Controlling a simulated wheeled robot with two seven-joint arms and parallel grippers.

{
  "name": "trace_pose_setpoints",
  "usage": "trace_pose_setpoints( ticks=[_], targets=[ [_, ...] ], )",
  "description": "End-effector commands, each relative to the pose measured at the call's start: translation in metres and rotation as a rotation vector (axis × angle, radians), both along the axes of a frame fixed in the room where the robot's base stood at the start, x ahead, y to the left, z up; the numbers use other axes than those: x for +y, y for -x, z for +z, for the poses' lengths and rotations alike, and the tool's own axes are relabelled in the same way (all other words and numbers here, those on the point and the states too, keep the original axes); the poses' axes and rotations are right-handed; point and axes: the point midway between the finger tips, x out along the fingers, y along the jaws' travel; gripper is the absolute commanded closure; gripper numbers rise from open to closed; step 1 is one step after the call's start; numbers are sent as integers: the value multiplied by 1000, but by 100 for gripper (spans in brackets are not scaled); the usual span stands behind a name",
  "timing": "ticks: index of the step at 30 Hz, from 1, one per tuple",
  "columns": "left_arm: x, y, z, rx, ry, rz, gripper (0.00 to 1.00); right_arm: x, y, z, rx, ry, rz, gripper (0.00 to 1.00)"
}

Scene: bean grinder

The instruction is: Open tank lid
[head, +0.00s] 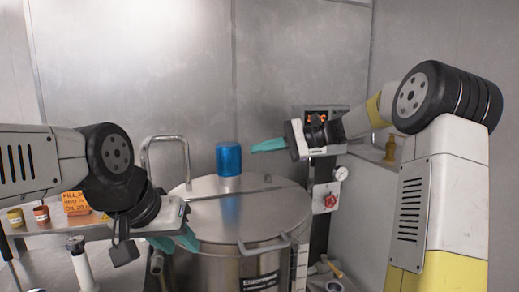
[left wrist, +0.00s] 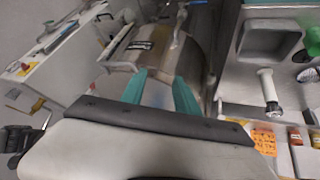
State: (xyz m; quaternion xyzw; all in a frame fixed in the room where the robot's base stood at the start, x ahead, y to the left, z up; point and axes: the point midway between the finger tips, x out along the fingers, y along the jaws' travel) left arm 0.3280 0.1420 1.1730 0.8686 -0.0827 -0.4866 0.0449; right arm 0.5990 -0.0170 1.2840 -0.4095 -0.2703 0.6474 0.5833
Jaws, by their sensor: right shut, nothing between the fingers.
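The steel tank (head: 235,262) stands in the middle of the head view. Its round lid (head: 265,210) lies flat and shut on top, with a bar handle (head: 264,246) at the front edge. A blue cylinder (head: 229,158) stands on the lid's back part. My left gripper (head: 175,242) is at the tank's left front side, near rim height. Its teal fingers (left wrist: 160,88) are apart and empty in the left wrist view, where the tank (left wrist: 185,58) lies beyond them. My right gripper (head: 268,146) is shut and empty, above the lid, right of the blue cylinder.
A bent metal pipe (head: 165,138) rises behind the tank's left side. A post with a red knob (head: 330,200) and a gauge stands at the right. A counter at the left carries an orange sign (head: 75,203) and small jars (head: 41,213). A sink (left wrist: 270,38) shows in the left wrist view.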

Motion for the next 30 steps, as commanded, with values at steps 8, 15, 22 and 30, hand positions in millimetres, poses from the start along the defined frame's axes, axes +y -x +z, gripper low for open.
trace_pose_setpoints(
  ticks=[8, 15, 22, 30],
  targets=[
    [-1, 0, -2, 13, 5, 2, 100, 0, 0, 0, 0, 0, 0, 100],
    [-14, 0, -37, 230, 97, 48, 100, 0, 0, 0, 0, 0, 0, 100],
    [-41, 5, -81, 577, 283, 138, 100, 0, 0, 0, 0, 0, 0, 100],
    [-74, 4, -115, 955, 548, 264, 100, 0, 0, 0, 0, 0, 0, 100]
  ],
)
